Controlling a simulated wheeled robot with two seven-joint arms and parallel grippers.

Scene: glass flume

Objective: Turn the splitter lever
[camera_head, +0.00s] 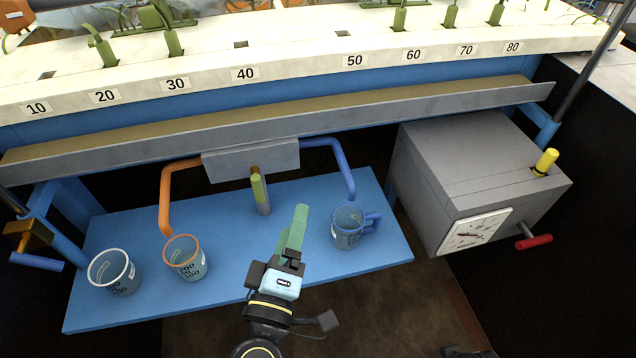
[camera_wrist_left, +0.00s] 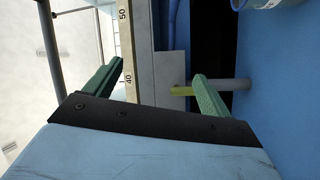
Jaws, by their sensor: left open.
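The splitter lever (camera_head: 260,193) hangs below a grey splitter box (camera_head: 250,158). It has a yellow-green part and a grey rod. An orange pipe (camera_head: 167,195) and a blue pipe (camera_head: 340,163) leave the box on either side. My left gripper (camera_head: 299,222) has green fingers and is right of the lever, apart from it in the head view. In the left wrist view the gripper (camera_wrist_left: 158,70) is open with nothing held. There the lever's yellow-green part (camera_wrist_left: 181,91) shows between the fingers, near the right one, which partly overlaps it.
A blue shelf (camera_head: 225,215) holds a white-rimmed mug (camera_head: 115,275), an orange-rimmed mug (camera_head: 187,260) and a blue mug (camera_head: 347,232) close right of my left gripper. A long trough (camera_head: 100,140) runs above.

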